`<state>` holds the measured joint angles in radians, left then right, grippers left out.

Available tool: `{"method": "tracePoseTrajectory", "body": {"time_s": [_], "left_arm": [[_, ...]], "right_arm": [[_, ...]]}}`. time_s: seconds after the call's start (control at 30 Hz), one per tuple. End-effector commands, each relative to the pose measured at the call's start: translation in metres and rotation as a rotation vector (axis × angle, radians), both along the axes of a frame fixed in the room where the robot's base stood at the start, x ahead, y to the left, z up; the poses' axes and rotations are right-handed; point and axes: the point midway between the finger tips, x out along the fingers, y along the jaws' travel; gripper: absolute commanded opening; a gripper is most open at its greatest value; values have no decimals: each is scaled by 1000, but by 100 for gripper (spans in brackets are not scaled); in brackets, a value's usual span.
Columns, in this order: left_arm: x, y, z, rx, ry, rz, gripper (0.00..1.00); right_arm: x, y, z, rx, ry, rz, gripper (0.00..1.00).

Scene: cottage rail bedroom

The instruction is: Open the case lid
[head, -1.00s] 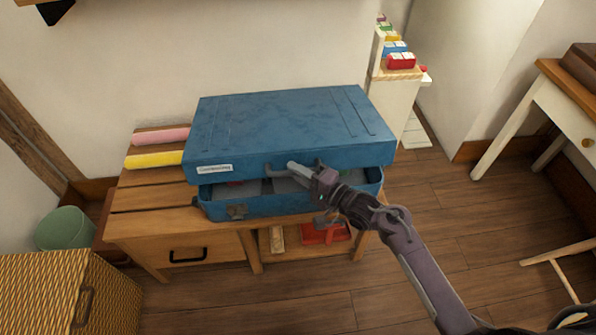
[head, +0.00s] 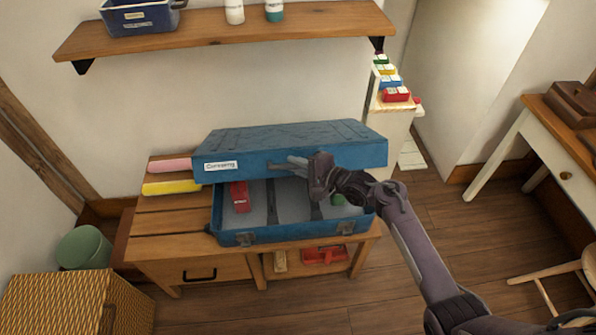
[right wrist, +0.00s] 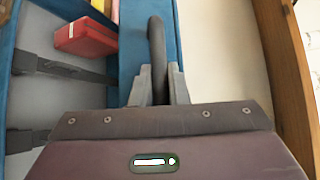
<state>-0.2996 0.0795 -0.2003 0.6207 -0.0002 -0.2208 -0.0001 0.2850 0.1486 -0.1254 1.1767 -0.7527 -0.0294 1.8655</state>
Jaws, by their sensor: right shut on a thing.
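The blue case (head: 280,238) stands on the wooden bench, its lid (head: 350,155) partly raised and tilted, hinged at the back. Its front label shows at the left. My right gripper (head: 292,163) is at the lid's front edge, shut on the case handle. In the right wrist view the dark handle (right wrist: 157,50) runs between the two grey fingers (right wrist: 157,88). My left gripper is not in view.
Pink and yellow rolls (head: 171,187) lie on the bench (head: 165,228) left of the case. A wall shelf (head: 225,38) with a blue bin (head: 140,18) and bottles hangs above and behind the lid. A wicker basket (head: 60,305) stands front left.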

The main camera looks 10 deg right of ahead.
Motion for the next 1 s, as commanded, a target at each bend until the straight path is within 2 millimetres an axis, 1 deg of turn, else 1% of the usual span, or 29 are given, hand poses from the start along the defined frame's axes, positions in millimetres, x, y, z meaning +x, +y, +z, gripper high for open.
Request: {"method": "tracePoseTrajectory", "body": {"time_s": [0.03, 0.2, 0.4, 0.77, 0.8, 0.83, 1.0], "left_arm": [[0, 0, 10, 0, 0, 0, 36], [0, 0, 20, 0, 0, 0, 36], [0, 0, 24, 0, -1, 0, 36], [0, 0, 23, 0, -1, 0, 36], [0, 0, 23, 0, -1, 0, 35], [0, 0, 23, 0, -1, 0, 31], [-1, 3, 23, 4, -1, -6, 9]], "right_arm": [[6, 0, 14, 2, 9, -2, 0], [16, 0, 23, 2, 49, -2, 0], [21, 0, 27, 2, 71, -1, 0], [21, 0, 26, 2, 74, -1, 0], [21, 0, 26, 2, 74, -1, 0], [21, 0, 26, 2, 74, -1, 0], [21, 0, 25, 1, 75, 0, 0]]}}
